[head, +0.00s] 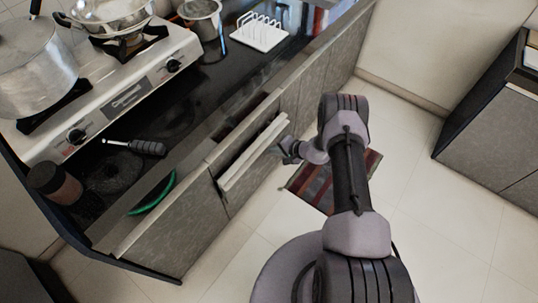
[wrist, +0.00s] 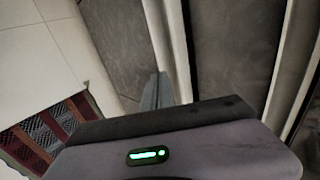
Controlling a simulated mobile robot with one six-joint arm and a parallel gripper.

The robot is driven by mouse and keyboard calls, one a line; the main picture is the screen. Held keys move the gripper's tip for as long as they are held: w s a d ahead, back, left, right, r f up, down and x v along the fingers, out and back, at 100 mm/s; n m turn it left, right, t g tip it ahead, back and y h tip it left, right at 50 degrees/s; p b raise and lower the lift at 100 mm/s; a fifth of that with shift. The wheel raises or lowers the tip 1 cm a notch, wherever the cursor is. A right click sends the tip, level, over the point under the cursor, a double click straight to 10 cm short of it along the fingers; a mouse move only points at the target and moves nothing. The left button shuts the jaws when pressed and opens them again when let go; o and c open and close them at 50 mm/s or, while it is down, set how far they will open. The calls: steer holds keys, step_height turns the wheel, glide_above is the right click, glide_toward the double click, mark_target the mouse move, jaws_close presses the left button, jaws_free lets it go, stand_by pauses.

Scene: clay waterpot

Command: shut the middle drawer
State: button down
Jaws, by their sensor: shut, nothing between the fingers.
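A grey drawer with a pale top edge (head: 254,153) stands pulled out from the counter front in the head view, with a dark gap behind its front. The rest of the drawer stack is mostly hidden, so its place in the stack is hard to tell. My gripper (head: 284,151) is shut and empty, close to the outer face of this drawer near its right end. Contact cannot be told. In the wrist view my gripper's fingers (wrist: 157,92) point toward grey panels with pale edges (wrist: 180,50).
The dark countertop (head: 205,95) holds a stove (head: 125,95), pots, a white rack (head: 260,32), a screwdriver-like tool (head: 140,147) and a jar (head: 52,182). A striped mat (head: 305,190) lies on the tiled floor. Another cabinet (head: 490,130) stands right; floor between is clear.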

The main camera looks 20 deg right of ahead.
steer(key=p+v, duration=0.4)
steer(key=v, duration=0.5)
steer(key=s+a+f+g+h, duration=0.1)
steer(key=s+f+g, duration=0.25)
steer(key=s, duration=0.45)
steer(key=s+f+g+h, duration=0.1)
steer(key=s+f+g, duration=0.25)
steer(key=s, duration=0.45)
steer(key=s+d+f+g+h+p, duration=0.1)
steer(key=s+d+g+h+p, duration=0.15)
steer(key=s, duration=0.25)
steer(key=t+y+p, duration=0.1)
steer(key=t+y, duration=0.3)
steer(key=t, duration=0.5)
glide_toward(233, 182)
steer(key=shift+t+y, duration=0.25)
steer(key=shift+w+a+f+b, duration=0.35)
steer(key=shift+w+a+b, duration=0.1)
steer(key=shift+a+b, duration=0.35)
steer(key=shift+w+a+f+b, duration=0.3)
steer(key=shift+w+a+b, duration=0.25)
steer(key=shift+b, duration=0.35)
steer(key=shift+w+a+f+b, duration=0.35)
steer(key=shift+a+b, duration=0.4)
steer(key=shift+b, duration=0.1)
